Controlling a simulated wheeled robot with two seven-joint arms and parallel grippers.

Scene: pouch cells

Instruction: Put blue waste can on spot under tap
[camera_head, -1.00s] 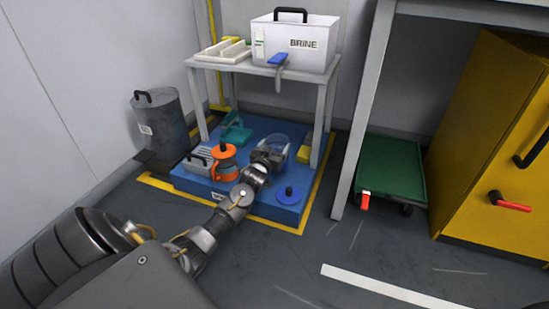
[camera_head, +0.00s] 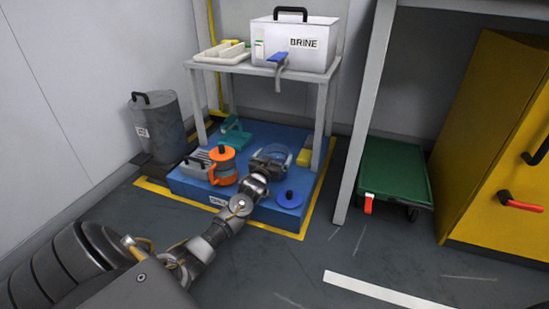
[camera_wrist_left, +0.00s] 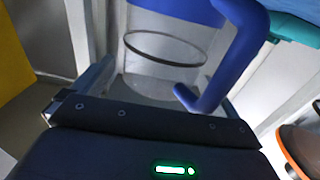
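The blue waste can (camera_head: 277,152) is a clear vessel with blue parts, upright toward the right of the blue platform (camera_head: 190,183). The left wrist view shows its clear wall (camera_wrist_left: 165,70) and blue handle (camera_wrist_left: 238,55). My left gripper (camera_head: 268,159) is at the can, its fingers wide apart on either side; contact is unclear. The white BRINE tank (camera_head: 300,45) stands on the shelf, with a blue-handled tap (camera_head: 278,62) at its front. No separate marked spot under the tap can be made out. My right gripper is out of view.
Shelf legs (camera_head: 319,125) stand close right of the can. A dark bin (camera_head: 158,128) is left.

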